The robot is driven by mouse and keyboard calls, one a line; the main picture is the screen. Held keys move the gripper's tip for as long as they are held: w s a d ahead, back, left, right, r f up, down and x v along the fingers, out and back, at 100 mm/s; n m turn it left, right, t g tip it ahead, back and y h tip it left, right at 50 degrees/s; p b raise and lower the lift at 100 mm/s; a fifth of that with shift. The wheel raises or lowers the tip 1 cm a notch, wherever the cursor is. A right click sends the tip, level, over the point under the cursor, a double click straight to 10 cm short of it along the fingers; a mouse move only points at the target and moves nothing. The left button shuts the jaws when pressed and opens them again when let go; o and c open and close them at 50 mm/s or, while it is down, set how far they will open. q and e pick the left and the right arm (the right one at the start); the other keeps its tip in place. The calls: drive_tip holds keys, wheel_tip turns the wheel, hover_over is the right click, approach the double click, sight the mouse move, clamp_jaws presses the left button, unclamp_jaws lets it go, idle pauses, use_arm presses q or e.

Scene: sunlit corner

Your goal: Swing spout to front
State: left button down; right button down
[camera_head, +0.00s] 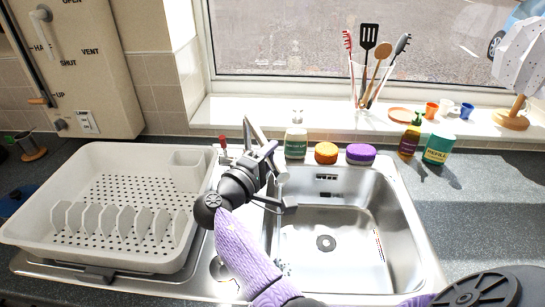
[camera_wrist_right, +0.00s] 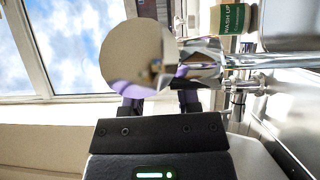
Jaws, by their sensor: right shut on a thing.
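The chrome spout (camera_head: 254,135) of the tap stands at the back of the sink, partly hidden by my right gripper. My right gripper (camera_head: 270,160) is shut on the spout. In the right wrist view, its purple-tipped fingers (camera_wrist_right: 160,92) sit on either side of the shiny metal of the spout (camera_wrist_right: 202,70). A round mirror-like end face fills the upper middle of that view. The place where the fingers touch is partly hidden. My left gripper is not in view.
The steel sink bowl (camera_head: 335,270) is empty. A white dish rack (camera_head: 130,158) stands left of it. A utensil pot stands on the windowsill.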

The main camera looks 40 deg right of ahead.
drive_tip(key=shift+c, duration=1.7)
unclamp_jaws()
drive_tip(key=v, duration=1)
drive_tip(key=shift+d, duration=0.1)
